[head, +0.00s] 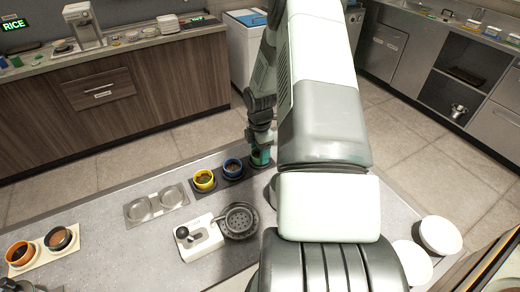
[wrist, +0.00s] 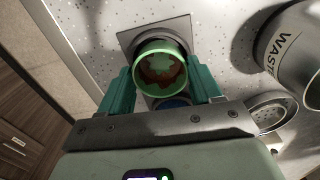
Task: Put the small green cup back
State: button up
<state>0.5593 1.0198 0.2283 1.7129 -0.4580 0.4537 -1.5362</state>
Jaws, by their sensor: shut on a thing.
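The small green cup (head: 260,158) is between the teal fingers of my gripper (head: 261,148), which is shut on it. In the wrist view the green cup (wrist: 142,83) shows its open mouth, with reddish-brown and green contents, and my gripper (wrist: 160,70) has one finger on each side. The cup is at the right end of a dark holder (head: 218,186), beside the blue cup (head: 233,168) and the yellow cup (head: 204,180). The holder's dark plate (wrist: 126,39) shows behind the cup in the wrist view. I cannot tell whether the cup's base touches the well.
A grey holder with two empty wells (head: 155,206) and a pale holder (head: 43,255) with orange and dark cups lie left. A white device (head: 199,239) and a dark strainer-like dish (head: 240,222) stand in front. White bowls (head: 440,235) are right; a waste bin (wrist: 300,50) is near.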

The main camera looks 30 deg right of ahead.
jog(key=shift+f, duration=0.4)
dwell(0.3)
jog(key=o, duration=1.1)
jog(key=shift+r, duration=0.1)
jog(key=shift+r, duration=4)
